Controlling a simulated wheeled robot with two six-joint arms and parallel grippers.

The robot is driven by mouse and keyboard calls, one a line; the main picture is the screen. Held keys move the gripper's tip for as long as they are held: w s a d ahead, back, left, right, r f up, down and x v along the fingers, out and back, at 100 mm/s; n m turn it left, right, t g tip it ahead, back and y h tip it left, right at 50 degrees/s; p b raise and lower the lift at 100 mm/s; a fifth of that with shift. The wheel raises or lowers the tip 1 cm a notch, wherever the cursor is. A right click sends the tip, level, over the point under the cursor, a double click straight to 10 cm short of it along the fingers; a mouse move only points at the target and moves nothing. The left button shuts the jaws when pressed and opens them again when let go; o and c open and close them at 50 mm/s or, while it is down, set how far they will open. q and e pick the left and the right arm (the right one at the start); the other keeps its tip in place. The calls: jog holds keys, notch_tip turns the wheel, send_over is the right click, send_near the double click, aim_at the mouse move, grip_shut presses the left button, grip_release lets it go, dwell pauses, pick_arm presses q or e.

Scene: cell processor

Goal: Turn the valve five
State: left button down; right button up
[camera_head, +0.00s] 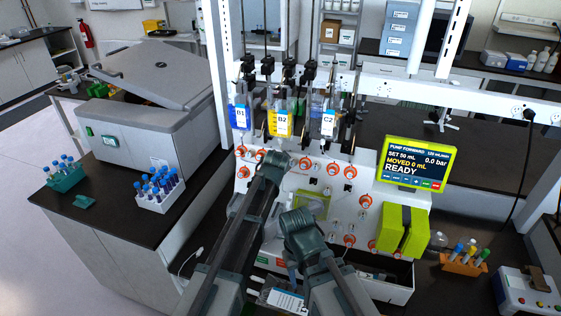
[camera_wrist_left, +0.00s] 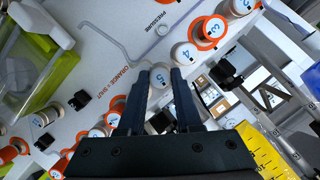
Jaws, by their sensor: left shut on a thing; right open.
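Valve five (camera_wrist_left: 160,76), a pale round knob marked 5, shows in the left wrist view between the two dark fingers of my left gripper (camera_wrist_left: 160,72), which is shut on it. In the head view my left arm reaches the upper panel of the white cell processor (camera_head: 284,189); its wrist hides the left gripper's fingers and this knob. My right gripper (camera_head: 297,214) is open in front of the lower panel, its fingers mostly hidden by my wrist. The screen (camera_head: 416,164) reads READY.
Valve four (camera_wrist_left: 186,54) and valve three (camera_wrist_left: 210,30) sit close beside valve five. Bags B1 (camera_head: 240,117), B2 (camera_head: 281,123) and C2 (camera_head: 328,124) hang above the panel. A tube rack (camera_head: 160,203) stands on the left bench, an orange rack (camera_head: 464,265) at right.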

dwell(0.5)
pick_arm(q)
jog(key=c, duration=0.6)
grip_release()
jog(key=p+v, duration=0.8)
jog(key=v, duration=0.5)
jog(key=shift+s+r, duration=0.3)
